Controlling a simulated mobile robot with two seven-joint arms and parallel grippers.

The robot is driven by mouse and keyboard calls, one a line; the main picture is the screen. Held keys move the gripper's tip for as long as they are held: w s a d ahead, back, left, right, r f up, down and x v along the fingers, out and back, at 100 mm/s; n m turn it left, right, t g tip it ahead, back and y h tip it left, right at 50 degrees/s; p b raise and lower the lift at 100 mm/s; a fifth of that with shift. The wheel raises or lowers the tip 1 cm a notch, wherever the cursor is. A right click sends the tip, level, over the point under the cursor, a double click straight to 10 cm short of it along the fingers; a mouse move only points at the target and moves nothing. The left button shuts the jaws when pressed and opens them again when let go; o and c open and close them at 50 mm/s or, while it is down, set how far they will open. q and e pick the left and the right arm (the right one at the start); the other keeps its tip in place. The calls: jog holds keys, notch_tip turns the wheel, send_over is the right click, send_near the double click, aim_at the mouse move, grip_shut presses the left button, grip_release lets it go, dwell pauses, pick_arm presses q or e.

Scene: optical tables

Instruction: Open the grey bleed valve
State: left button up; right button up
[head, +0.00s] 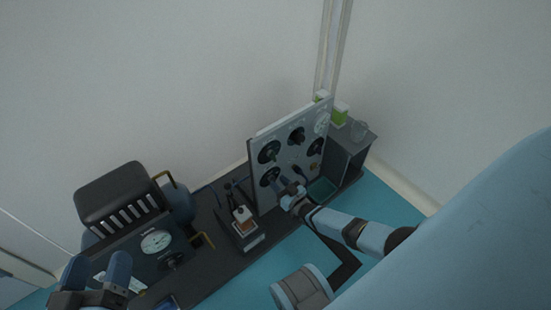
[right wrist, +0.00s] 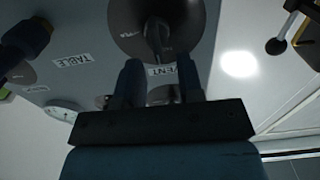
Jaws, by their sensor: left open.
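A grey upright panel (head: 288,160) in the head view carries several dark round valve knobs. I cannot tell from colour or label which one is the bleed valve. My right gripper (head: 281,185) is at the lower left knob (head: 269,177). In the right wrist view, my right gripper (right wrist: 158,82) is open. A dark knob with a raised handle (right wrist: 157,36) lies just beyond the fingertips, roughly centred between them. A partly covered label ending in "VENT" (right wrist: 162,70) shows between the fingers. My left gripper (head: 97,266) is open at lower left, away from the panel.
A dark box with a gauge (head: 156,242) and a knob (head: 172,261) stands at left. A "TABLE" label (right wrist: 71,61) shows on the panel.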

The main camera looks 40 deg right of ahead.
pick_arm(q)
jog(key=shift+f+g, duration=0.3)
jog(key=shift+f, duration=0.35)
pick_arm(e)
jog(key=shift+w+a, duration=0.1)
jog(key=shift+w, duration=1.1)
grip_shut()
